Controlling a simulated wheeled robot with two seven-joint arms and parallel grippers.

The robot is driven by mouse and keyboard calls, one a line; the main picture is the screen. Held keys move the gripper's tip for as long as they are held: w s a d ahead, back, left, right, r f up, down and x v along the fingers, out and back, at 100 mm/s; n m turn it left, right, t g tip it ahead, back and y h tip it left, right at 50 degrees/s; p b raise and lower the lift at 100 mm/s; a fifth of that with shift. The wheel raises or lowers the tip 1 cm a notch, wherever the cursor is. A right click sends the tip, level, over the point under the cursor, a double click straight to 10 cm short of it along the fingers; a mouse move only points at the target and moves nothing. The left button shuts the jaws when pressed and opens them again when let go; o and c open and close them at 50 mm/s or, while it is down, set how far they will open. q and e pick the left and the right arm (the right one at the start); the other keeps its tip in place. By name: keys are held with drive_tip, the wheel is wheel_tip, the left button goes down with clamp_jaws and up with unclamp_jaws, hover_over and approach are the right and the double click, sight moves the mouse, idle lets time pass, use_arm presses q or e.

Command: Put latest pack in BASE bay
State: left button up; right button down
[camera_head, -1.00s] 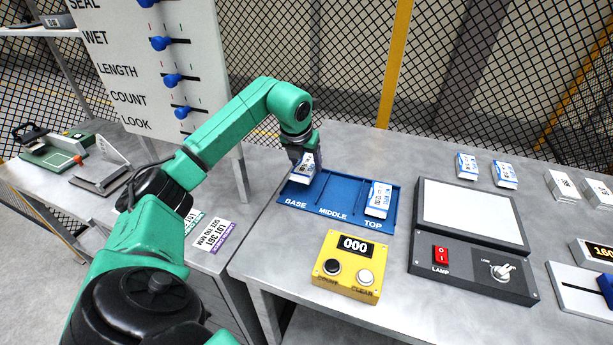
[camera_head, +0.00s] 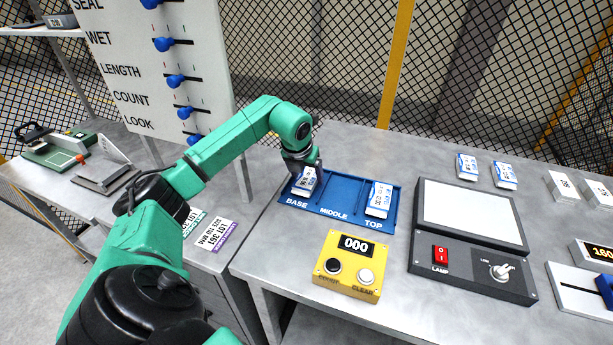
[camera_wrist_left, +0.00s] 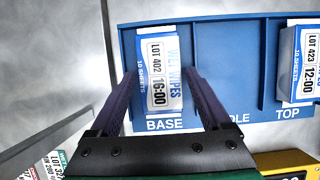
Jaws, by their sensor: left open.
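A white and blue wipes pack (camera_head: 305,180) lies in the BASE bay of the blue tray (camera_head: 337,196). In the left wrist view the pack (camera_wrist_left: 160,72) reads LOT 402 and 16:00, and the tray (camera_wrist_left: 226,60) shows its BASE label. My left gripper (camera_wrist_left: 150,75) is open, with its fingers on either side of the pack; I cannot tell if they touch it. A second pack (camera_head: 379,199), reading LOT 423 and 12:00 in the left wrist view (camera_wrist_left: 308,65), lies in the TOP bay. The MIDDLE bay looks empty. My right gripper is out of view.
A yellow counter box (camera_head: 349,266) reading 000 stands in front of the tray. A lamp panel (camera_head: 472,217) is to its right. Two more packs (camera_head: 467,167) (camera_head: 505,175) lie at the back right. A board with blue sliders (camera_head: 160,70) stands at the left.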

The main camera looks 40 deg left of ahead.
use_arm(q)
drive_tip(key=b+v, duration=0.1)
drive_tip(key=v, duration=1)
drive_tip(key=shift+s, duration=0.1)
